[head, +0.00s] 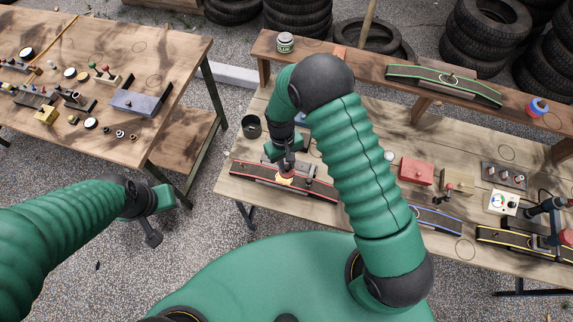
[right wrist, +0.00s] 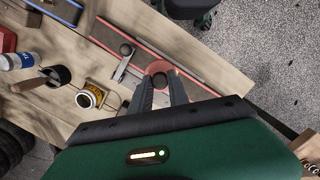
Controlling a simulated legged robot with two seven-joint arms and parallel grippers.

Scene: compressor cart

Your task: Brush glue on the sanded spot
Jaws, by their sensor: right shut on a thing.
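A black strip with red edges (head: 322,190) lies on the bench in the head view; it also shows in the right wrist view (right wrist: 205,88). My right gripper (head: 286,163) is over it, shut on a small dark-topped thing (right wrist: 159,81), apparently the brush. Its lower part is mostly hidden. A round reddish patch (right wrist: 172,70) shows around it on the strip, with a pale yellow area (head: 285,181) in the head view. Whether bristles touch is unclear.
A red box (head: 415,170) and other strips lie to the right. A cluttered table (head: 180,70) is at left.

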